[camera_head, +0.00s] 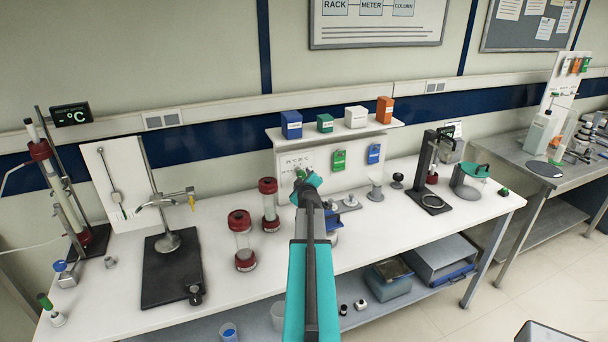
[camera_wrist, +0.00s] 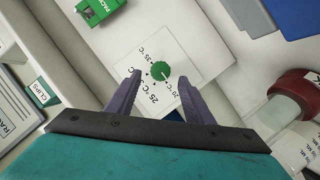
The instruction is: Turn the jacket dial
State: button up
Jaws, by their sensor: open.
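The jacket dial is a small round green knob (camera_wrist: 160,70) on a white plate (camera_wrist: 182,50) printed with °C marks. In the wrist view the knob lies between the tips of my open gripper (camera_wrist: 160,80), with gaps on both sides. I cannot tell how far off the tips are in depth. A light mark on the knob points toward the lower right, near the 20 °C print. In the head view the plate (camera_head: 296,160) is on the upright panel under the shelf. My gripper (camera_head: 308,178) is in front of it and hides part of the knob.
A shelf (camera_head: 335,131) with several small boxes overhangs the dial. Green (camera_head: 339,160) and blue (camera_head: 374,153) tags hang to the right. Two red-capped columns (camera_head: 243,242) (camera_head: 269,207) stand to the left. Small metal pieces (camera_head: 376,190) stand to the right.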

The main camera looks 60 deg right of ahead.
aim_at(302, 176)
jog(key=shift+p+x, duration=0.8)
jog(key=shift+x, duration=1.6)
